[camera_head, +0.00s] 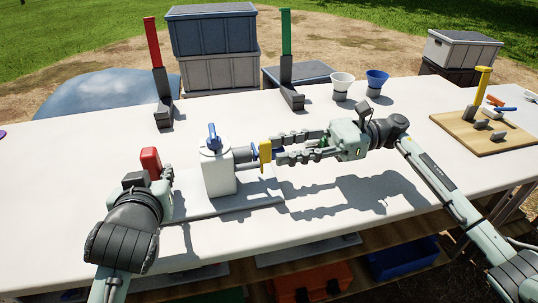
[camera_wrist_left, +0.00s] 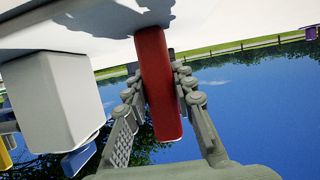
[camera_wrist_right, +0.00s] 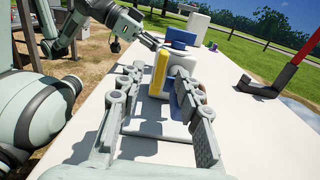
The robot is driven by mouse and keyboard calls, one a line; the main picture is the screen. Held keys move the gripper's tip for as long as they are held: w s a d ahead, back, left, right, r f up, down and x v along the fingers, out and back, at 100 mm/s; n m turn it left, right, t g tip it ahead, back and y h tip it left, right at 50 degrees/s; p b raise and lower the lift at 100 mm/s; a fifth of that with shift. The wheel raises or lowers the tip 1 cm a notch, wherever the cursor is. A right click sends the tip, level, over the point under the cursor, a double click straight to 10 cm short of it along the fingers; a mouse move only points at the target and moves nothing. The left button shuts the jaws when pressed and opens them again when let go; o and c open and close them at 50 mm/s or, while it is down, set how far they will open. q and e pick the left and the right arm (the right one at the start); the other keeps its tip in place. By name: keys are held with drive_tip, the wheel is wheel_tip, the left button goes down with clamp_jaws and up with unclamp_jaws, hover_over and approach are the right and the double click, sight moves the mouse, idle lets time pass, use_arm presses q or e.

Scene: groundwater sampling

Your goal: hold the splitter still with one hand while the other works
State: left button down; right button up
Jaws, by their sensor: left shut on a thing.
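The splitter (camera_head: 217,174) is a white block with a blue valve handle (camera_head: 213,138) on top. It stands upright on a pale grey base plate (camera_head: 250,194) on the table. A red grip (camera_head: 150,162) is at its left, and my left gripper (camera_head: 160,180) is shut on it; the left wrist view shows the red grip (camera_wrist_left: 158,85) between the fingers. A yellow handle (camera_head: 265,150) sits on the splitter's right side. My right gripper (camera_head: 276,150) is open, its fingertips just right of the yellow handle. The right wrist view shows the yellow handle (camera_wrist_right: 161,72) ahead between the spread fingers.
A red-topped stand (camera_head: 162,112) and a green-topped stand (camera_head: 291,95) are behind the splitter. White (camera_head: 342,79) and blue (camera_head: 376,78) cups stand to their right. A wooden board (camera_head: 470,140) with a yellow-handled item is at far right. The table's front middle is clear.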

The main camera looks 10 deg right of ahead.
sight(266, 157)
drive_tip(key=shift+a, duration=1.2)
